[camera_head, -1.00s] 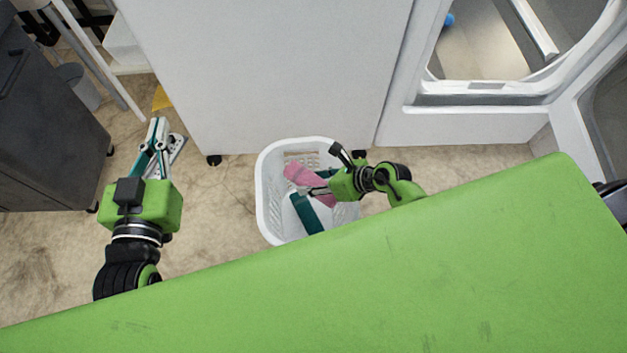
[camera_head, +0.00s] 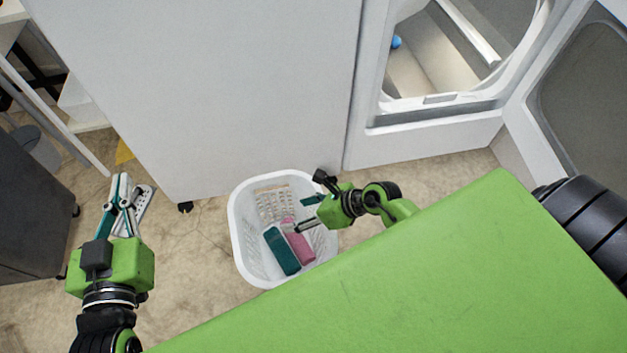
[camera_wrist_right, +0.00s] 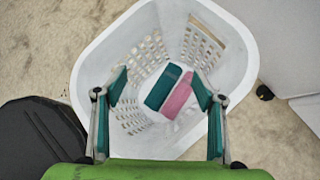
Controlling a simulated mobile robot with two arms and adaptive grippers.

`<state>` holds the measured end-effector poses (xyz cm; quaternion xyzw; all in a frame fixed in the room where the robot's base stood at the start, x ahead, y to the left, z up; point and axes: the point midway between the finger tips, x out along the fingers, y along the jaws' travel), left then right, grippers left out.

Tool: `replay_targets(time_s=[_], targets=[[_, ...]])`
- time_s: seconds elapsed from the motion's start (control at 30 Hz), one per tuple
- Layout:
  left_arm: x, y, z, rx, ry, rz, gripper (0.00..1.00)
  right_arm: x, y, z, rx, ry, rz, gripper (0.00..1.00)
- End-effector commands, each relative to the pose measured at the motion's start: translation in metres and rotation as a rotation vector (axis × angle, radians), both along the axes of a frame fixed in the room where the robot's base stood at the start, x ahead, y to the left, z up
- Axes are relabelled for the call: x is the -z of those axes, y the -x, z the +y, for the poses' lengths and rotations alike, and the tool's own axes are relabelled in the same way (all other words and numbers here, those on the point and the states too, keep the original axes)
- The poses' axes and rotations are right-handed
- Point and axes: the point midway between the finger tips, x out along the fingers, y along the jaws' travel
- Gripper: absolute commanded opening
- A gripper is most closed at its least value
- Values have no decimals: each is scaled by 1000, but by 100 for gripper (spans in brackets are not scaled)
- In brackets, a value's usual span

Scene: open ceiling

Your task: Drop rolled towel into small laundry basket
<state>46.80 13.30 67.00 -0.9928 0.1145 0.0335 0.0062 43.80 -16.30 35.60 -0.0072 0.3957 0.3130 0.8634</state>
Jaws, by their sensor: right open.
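A white laundry basket (camera_head: 240,244) with slotted walls stands on the floor below the large white panel. A pink rolled towel (camera_head: 300,247) and a teal rolled towel (camera_head: 282,251) lie side by side on its bottom. The right wrist view shows the pink towel (camera_wrist_right: 180,98) to the right of the teal towel (camera_wrist_right: 163,87) inside the basket (camera_wrist_right: 92,73). My right gripper (camera_head: 304,213) is over the basket, open and empty; its fingers (camera_wrist_right: 160,80) are spread wide. My left gripper (camera_head: 122,178) is left of the basket above the floor, away from it.
A white machine with a round opening (camera_head: 455,50) is at the upper right, with a small blue object (camera_head: 396,41) inside. A dark cabinet (camera_head: 30,215) stands at the left. Beige floor (camera_head: 190,260) is free left of the basket.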

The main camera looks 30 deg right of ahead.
Motion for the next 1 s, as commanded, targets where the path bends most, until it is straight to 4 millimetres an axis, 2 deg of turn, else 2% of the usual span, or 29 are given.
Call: replay_targets(time_s=[0.2, 0.4, 1.0], targets=[[0, 0, 0, 0, 0, 0, 0, -32, 23, -24, -3, 3, -1, 63], [0, 0, 0, 0, 0, 0, 0, -47, 34, -37, -2, 0, 1, 63], [2, 0, 0, 0, -1, 6, 0, -54, 34, -35, 7, -16, -8, 63]])
